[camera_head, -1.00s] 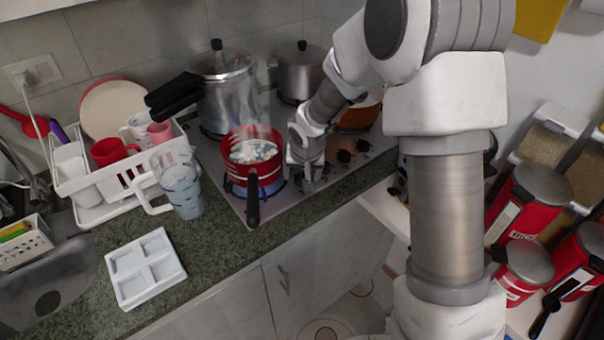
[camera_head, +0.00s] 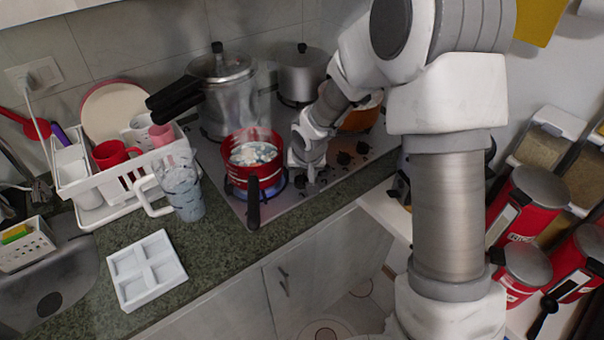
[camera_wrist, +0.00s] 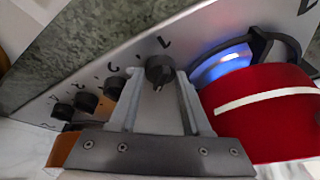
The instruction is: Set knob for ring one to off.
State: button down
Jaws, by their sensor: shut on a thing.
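In the wrist view, a black stove knob (camera_wrist: 159,70) sits on the grey control panel between the two fingers of my gripper (camera_wrist: 161,80). The fingers are shut on this knob, and its pointer ridge points down in the picture, towards the palm. It is the knob closest to the lit burner (camera_wrist: 222,62), which shows a blue flame beside the red pot (camera_wrist: 265,110). In the head view, my gripper (camera_head: 308,178) is at the stove's front edge, right of the red pot (camera_head: 236,184), and hides the held knob.
Several other black knobs (camera_wrist: 85,101) line the panel to the left in the wrist view. The pot's black handle (camera_head: 253,202) sticks out over the counter (camera_head: 225,258). A pressure cooker (camera_head: 222,92) and a steel pot (camera_head: 300,72) stand behind. A clear pitcher (camera_head: 181,188) stands left.

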jog(key=n+p, duration=0.1)
jog(key=p, duration=0.1)
jog(key=n+y+p, duration=0.1)
jog(key=n+p, duration=0.2)
jog(key=p, duration=0.1)
jog(key=shift+w+d+r+n+g+y, duration=0.1)
jog(key=shift+d+r+n+g+y, duration=0.05)
jog(key=shift+r+n+g+y, duration=0.25)
jog(key=n+p, duration=0.2)
jog(key=n, duration=0.1)
jog(key=n+g+y+p, duration=0.1)
jog(key=p, duration=0.1)
jog(key=shift+w+f, duration=0.1)
jog(key=shift+f, duration=0.2)
jog(key=shift+n, duration=0.4)
jog(key=shift+c, duration=1.8)
grip_release()
jog(key=shift+f, duration=0.1)
jog(key=v, duration=1.7)
jog(key=shift+d+r+p, duration=0.2)
jog(key=shift+d+p, duration=0.05)
jog(key=shift+p, duration=0.2)
jog(key=shift+w, duration=0.15)
